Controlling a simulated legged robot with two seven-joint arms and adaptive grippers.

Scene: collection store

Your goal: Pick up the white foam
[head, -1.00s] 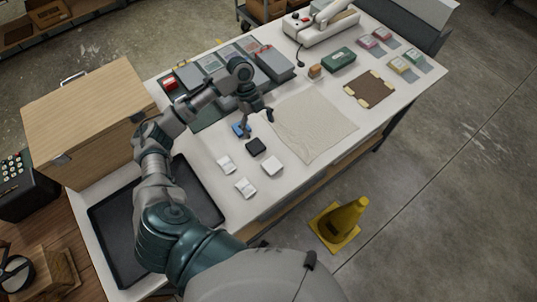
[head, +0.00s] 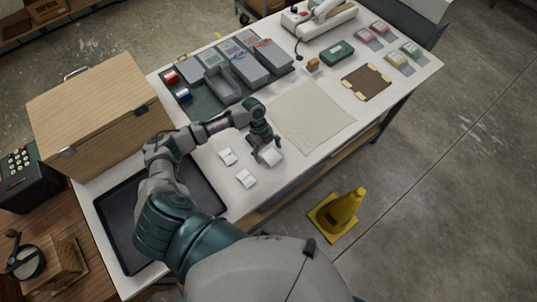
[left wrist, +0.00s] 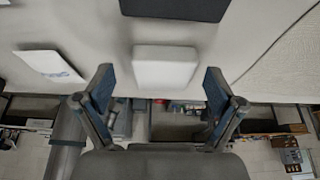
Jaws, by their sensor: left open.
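The white foam (head: 272,157) is a small plain white block on the table, at my left gripper (head: 266,152) in the head view. In the left wrist view the foam (left wrist: 165,66) lies between and just beyond the two spread fingertips of the gripper (left wrist: 156,90). The gripper is open and holds nothing. A black block (left wrist: 175,8) lies beyond the foam in that view; in the head view my gripper and forearm hide it. My right gripper is in neither view.
Two white packets (head: 228,157) (head: 246,178) lie left of the foam. A beige cloth (head: 312,118) lies to the right. A black tray (head: 112,222) and wooden box (head: 98,110) are at the left, grey bins (head: 225,85) at the back. A yellow cone (head: 341,212) stands on the floor.

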